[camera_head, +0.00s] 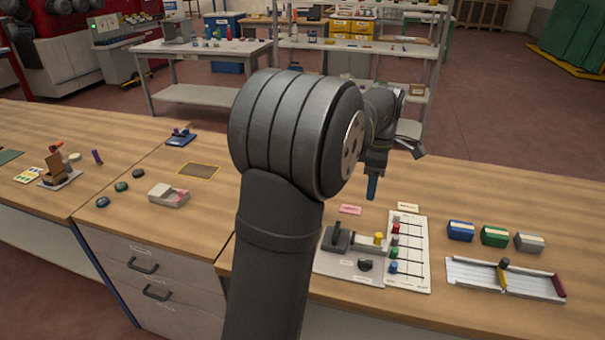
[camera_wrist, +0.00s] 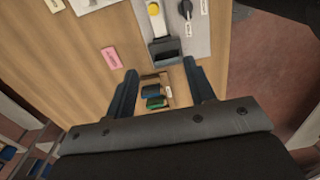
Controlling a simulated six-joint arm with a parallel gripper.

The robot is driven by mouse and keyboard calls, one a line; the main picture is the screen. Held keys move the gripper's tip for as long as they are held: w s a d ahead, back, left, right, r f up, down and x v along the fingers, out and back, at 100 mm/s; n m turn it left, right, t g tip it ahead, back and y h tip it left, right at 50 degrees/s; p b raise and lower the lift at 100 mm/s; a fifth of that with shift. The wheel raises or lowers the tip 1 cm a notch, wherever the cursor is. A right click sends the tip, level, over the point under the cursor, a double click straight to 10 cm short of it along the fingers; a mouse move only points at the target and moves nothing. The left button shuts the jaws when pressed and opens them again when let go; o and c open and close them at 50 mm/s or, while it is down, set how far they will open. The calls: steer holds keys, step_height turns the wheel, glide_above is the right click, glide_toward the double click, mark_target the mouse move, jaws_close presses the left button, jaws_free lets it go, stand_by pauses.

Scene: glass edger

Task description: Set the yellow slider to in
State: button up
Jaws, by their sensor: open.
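The yellow slider (camera_head: 379,237) is a small yellow knob on a grey panel (camera_head: 345,268), beside a dark lever-like block (camera_head: 339,238). In the wrist view the yellow slider (camera_wrist: 154,9) shows at the top edge, at the far end of a pale track leading to a dark block (camera_wrist: 165,48). The slider's in and out markings are too small to read. My gripper (camera_head: 372,188) hangs above the table behind the panel, apart from the slider. In the wrist view my gripper (camera_wrist: 160,69) has its two blue fingers spread wide with nothing held.
A dark rotary knob (camera_head: 365,265) sits on the panel. To its right is a white board (camera_head: 419,255) with several coloured knobs. Blue (camera_head: 460,231), green (camera_head: 495,236) and grey (camera_head: 528,242) boxes and a white tray (camera_head: 530,285) lie further right. A pink label (camera_head: 350,210) lies behind the panel.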

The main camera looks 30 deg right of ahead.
mark_target(379, 235)
steer(key=shift+c, duration=0.6)
steer(key=s+d+f+m, duration=0.1)
steer(key=f+m, duration=0.3)
steer(key=f, duration=0.1)
steer(key=s+d+f+m, duration=0.1)
steer(key=f+m, duration=0.4)
steer(key=f, duration=0.1)
steer(key=s+d+f+m, duration=0.1)
steer(key=f+m, duration=0.3)
steer(key=f, duration=0.2)
steer(key=shift+f+m, duration=0.25)
steer(key=shift+m, duration=0.05)
jaws_close()
